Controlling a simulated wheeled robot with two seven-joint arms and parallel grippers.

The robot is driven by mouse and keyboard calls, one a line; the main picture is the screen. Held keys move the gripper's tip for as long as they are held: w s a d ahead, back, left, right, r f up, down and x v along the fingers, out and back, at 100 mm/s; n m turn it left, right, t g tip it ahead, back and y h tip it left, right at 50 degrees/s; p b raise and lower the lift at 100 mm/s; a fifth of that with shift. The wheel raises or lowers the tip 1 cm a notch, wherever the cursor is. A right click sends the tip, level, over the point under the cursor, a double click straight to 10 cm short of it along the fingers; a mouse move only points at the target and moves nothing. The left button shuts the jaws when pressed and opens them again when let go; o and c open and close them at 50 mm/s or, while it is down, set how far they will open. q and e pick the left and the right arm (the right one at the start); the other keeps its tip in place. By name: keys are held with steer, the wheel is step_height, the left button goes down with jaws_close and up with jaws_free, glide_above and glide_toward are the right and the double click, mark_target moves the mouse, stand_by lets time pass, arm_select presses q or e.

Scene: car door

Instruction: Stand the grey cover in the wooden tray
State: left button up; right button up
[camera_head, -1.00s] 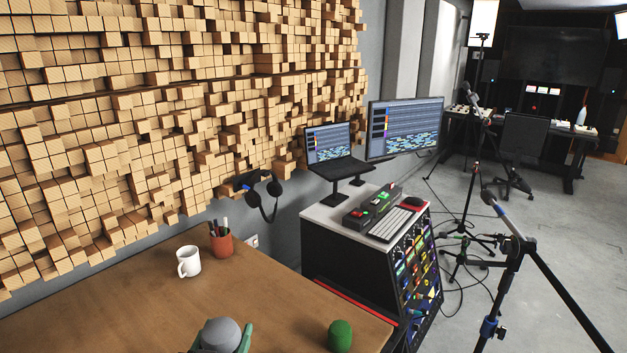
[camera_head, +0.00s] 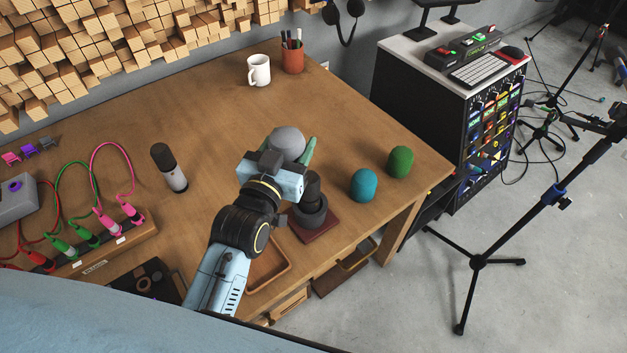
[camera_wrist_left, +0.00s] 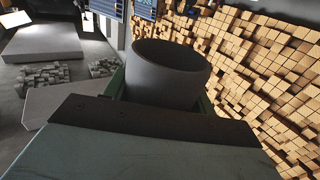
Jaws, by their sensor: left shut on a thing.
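My left gripper (camera_head: 289,148) is shut on the grey cover (camera_head: 287,139), whose rounded top shows between the green fingers, above the table. In the left wrist view the cover (camera_wrist_left: 166,72) is a hollow dark grey cylinder with its open end facing the camera. The wooden tray (camera_head: 268,266) is at the table's front edge, right of my left forearm, which hides part of it. The tray looks empty where it shows. My right gripper is not in view.
A blue cover (camera_head: 364,184) and green cover (camera_head: 401,161) stand to the right. A black piece on a dark red base (camera_head: 318,222) is near the tray. A microphone (camera_head: 170,168), mug (camera_head: 259,70) and pen cup (camera_head: 293,58) are on the table (camera_head: 205,110).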

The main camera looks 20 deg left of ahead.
mark_target(312, 172)
arm_select(q)
steer(key=shift+m+h, duration=0.4)
steer(key=shift+h, duration=0.3)
steer(key=w+d+f, duration=0.2)
steer(key=d, duration=0.1)
steer(key=shift+w+d+f, duration=0.15)
steer(key=shift+d+f, duration=0.15)
step_height(312, 172, down, 5)
steer(key=shift+f+b, duration=0.15)
steer(key=shift+b, duration=0.2)
step_height(312, 172, down, 4)
steer(key=shift+f, duration=0.15)
